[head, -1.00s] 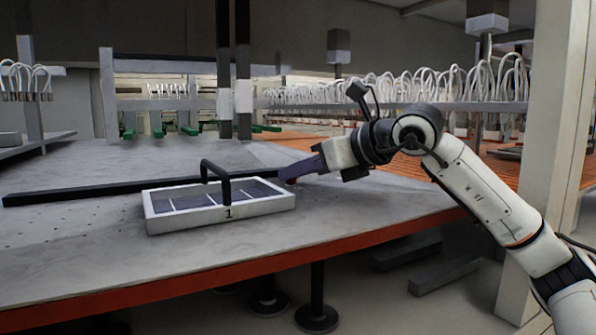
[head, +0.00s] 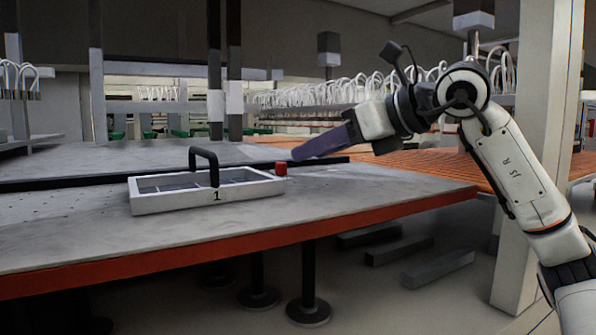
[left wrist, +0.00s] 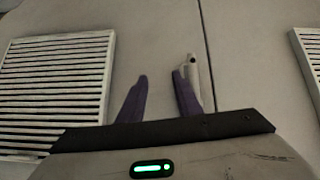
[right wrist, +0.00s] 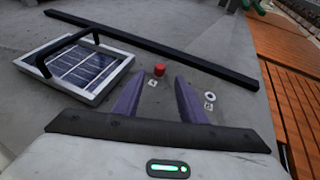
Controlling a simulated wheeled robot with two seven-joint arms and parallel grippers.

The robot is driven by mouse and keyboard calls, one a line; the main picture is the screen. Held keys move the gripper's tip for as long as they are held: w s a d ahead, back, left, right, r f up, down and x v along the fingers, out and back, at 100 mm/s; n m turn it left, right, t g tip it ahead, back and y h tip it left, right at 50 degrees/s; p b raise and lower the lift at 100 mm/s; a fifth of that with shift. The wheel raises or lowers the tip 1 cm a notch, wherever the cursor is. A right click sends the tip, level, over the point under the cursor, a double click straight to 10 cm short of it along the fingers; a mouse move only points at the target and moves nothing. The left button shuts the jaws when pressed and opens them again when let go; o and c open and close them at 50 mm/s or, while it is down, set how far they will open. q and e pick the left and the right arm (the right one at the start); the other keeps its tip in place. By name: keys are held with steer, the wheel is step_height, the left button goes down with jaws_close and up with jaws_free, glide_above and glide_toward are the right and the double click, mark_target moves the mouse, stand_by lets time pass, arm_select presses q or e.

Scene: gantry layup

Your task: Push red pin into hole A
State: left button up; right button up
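The red pin (head: 281,168) stands on the grey table just right of the numbered tray, apart from my right gripper (head: 296,156). In the right wrist view its red head (right wrist: 159,70) sits right behind the label A (right wrist: 152,83). Hole A itself is hidden under it, and I cannot tell how deep it sits. My right gripper (right wrist: 158,84) is open and empty, its purple fingers spread above the table. My left gripper (left wrist: 160,77) is open and shows only in the left wrist view, with nothing clearly between its fingers.
The white tray (head: 245,193) with a black handle and dark cells is left of the pin. A long black bar (right wrist: 150,48) lies behind it. A pale ring (right wrist: 210,96) by another label is to the right. Slatted vents (left wrist: 60,85) show near my left gripper.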

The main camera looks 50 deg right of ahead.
steer(key=shift+v, duration=1.45)
